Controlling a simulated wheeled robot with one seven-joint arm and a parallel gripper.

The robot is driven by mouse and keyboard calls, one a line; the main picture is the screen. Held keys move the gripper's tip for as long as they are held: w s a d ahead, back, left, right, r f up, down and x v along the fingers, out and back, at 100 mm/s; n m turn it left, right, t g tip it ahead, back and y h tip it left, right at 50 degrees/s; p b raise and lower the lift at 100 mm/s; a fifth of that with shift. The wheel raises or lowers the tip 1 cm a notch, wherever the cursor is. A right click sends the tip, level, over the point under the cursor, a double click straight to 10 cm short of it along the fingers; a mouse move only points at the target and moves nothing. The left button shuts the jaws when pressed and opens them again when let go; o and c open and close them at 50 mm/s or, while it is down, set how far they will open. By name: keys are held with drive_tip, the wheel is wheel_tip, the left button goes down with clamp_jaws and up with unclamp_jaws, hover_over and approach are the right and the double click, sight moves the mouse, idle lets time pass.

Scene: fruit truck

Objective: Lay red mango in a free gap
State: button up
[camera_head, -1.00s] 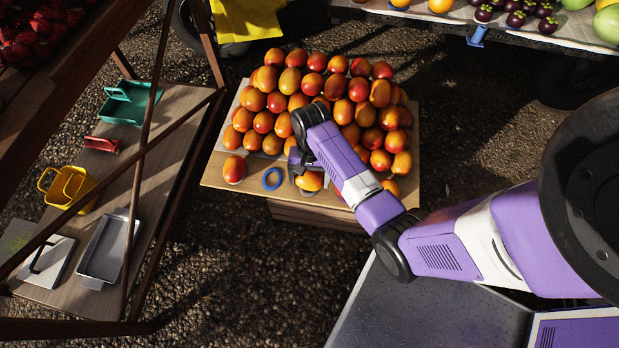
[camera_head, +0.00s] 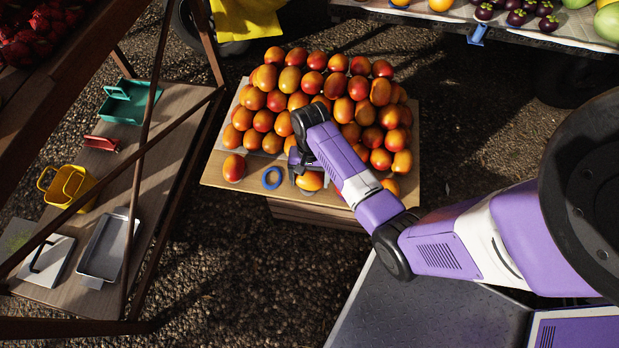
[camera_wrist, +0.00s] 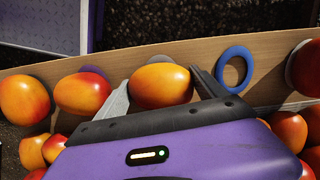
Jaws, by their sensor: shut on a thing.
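My gripper (camera_wrist: 162,93) has its two grey fingers on either side of a yellow-orange mango (camera_wrist: 161,86). This mango also shows in the head view (camera_head: 309,181), partly covered by my gripper, at the front strip of the wooden board (camera_head: 214,177). I cannot tell whether it touches the board. An empty blue ring (camera_head: 272,178) lies on the board just left of it; it also shows in the wrist view (camera_wrist: 235,68), to the right of the fingers. A red-orange mango (camera_head: 234,168) sits left of the ring.
A dense heap of mangoes (camera_head: 299,100) fills the board behind my gripper, and my arm hides part of it. Another mango (camera_head: 391,187) sits at the front right. A shelf with a yellow container (camera_head: 67,187) and a grey tray (camera_head: 104,248) stands at the left.

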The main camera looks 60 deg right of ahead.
drive_tip(key=shift+f, duration=0.3)
idle(0.4)
drive_tip(key=o, duration=0.9)
drive_tip(key=shift+r+p, duration=3.05)
drive_tip(key=shift+p, duration=0.55)
